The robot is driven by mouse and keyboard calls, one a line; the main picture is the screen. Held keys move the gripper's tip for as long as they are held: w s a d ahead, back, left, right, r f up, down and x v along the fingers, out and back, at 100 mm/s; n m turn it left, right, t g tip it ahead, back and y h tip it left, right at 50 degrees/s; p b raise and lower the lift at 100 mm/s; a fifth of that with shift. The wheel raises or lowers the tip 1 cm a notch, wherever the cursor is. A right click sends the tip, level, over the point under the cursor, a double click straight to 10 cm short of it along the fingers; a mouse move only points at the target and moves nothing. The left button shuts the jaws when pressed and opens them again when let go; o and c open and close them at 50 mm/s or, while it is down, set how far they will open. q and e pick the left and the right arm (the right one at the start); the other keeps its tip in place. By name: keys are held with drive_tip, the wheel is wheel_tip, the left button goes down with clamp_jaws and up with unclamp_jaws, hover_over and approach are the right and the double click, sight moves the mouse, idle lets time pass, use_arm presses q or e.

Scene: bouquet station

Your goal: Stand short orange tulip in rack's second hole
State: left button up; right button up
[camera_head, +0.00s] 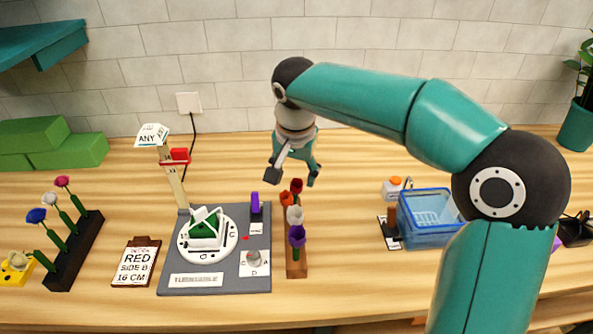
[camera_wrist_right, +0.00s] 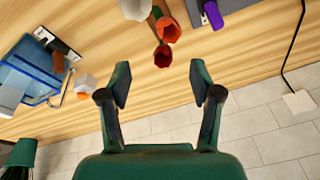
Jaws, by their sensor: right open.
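An orange tulip (camera_head: 286,198) stands among red, white and purple tulips at a narrow wooden rack (camera_head: 296,266) in the middle of the table. In the right wrist view the orange bloom (camera_wrist_right: 168,30) is beside a dark red one (camera_wrist_right: 162,56) and a white one (camera_wrist_right: 134,8). The stems and holes are mostly hidden by the blooms. My right gripper (camera_head: 292,179) is open and empty, just above and behind the tulips; its fingers (camera_wrist_right: 160,84) also show in the right wrist view, apart from the blooms. My left gripper is out of view.
A dark rack (camera_head: 77,250) with pink, white and blue flowers stands at the left. A grey board (camera_head: 215,280) with a white dial lies left of the tulips. A blue basket (camera_head: 425,218) stands at the right. Bare table lies between tulips and basket.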

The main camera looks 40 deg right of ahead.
drive_tip(key=shift+o, duration=0.3)
drive_tip(key=o, duration=0.5)
